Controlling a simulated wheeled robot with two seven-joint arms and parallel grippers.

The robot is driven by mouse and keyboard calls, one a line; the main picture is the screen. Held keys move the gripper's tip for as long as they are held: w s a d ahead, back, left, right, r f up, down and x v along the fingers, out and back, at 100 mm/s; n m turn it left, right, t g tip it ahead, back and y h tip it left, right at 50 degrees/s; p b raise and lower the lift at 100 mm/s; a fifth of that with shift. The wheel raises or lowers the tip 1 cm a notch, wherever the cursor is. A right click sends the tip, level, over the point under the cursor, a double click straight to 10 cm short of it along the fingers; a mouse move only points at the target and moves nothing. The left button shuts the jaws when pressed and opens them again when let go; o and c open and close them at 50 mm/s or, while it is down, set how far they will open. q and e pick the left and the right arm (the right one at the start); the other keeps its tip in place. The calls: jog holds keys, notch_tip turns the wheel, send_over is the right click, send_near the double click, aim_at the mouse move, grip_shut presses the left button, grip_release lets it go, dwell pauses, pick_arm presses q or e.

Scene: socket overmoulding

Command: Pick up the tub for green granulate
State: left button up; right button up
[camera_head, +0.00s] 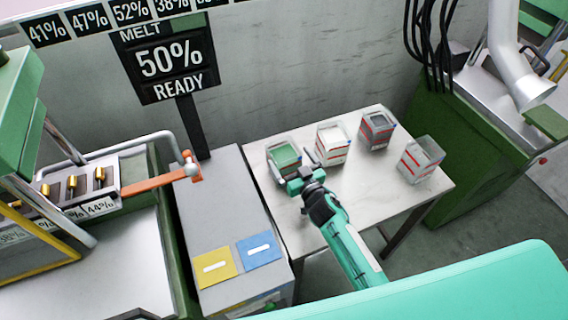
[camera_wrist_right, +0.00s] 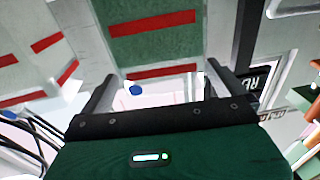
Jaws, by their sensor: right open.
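The tub of green granulate (camera_head: 285,155) stands at the left end of the pale table, a clear box with green filling. My right gripper (camera_head: 294,167) is at its near side, its fingers apart, one to each side of the tub's near part. In the right wrist view the green tub (camera_wrist_right: 152,45), with red stripes, lies ahead between the open fingers of the gripper (camera_wrist_right: 162,82). I cannot tell whether the fingers touch it. The gripper hides the tub's lower near side. My left gripper is not in view.
A tub of white granulate (camera_head: 333,142) stands close to the right of the green one. A dark grey tub (camera_head: 376,130) and a pale tub (camera_head: 422,158) stand farther right on the table (camera_head: 350,205). A grey cabinet (camera_head: 225,195) adjoins the table's left.

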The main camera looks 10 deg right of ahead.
aim_at(278, 142)
jog(key=x, duration=0.4)
jog(key=shift+w+a+f, duration=0.15)
jog(key=shift+a, duration=0.1)
jog(key=c, duration=1.7)
jog(key=shift+p, duration=0.3)
